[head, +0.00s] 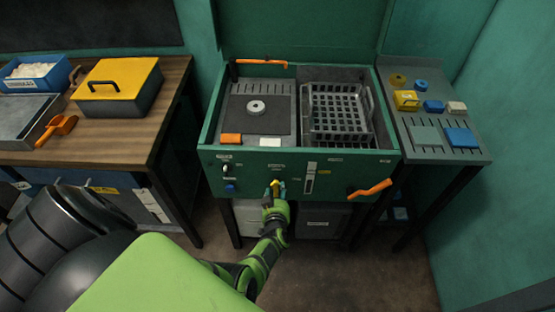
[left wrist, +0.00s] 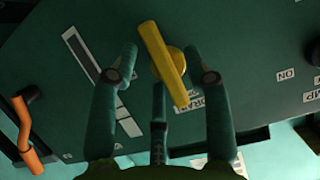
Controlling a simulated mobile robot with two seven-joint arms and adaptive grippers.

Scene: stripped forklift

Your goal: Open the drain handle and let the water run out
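The yellow drain handle (head: 275,184) is on the green front panel of the washer-like unit. In the left wrist view the handle (left wrist: 162,62) is a tilted yellow bar on a round hub, beside a partly hidden label reading "DRA". My left gripper (head: 276,191) is right at the handle. In the left wrist view the left gripper (left wrist: 160,60) is open, with one finger on each side of the bar and a third finger below. A gap shows on the left; contact on the right is unclear. My right gripper is out of view. No water is visible.
An orange lever (head: 370,188) sticks out at the panel's right. A slotted gauge (head: 310,178) and a blue knob (head: 230,187) are also on the panel. The open basin holds a grey basket (head: 338,112). A wooden bench (head: 150,135) stands left, a grey side table (head: 450,152) right.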

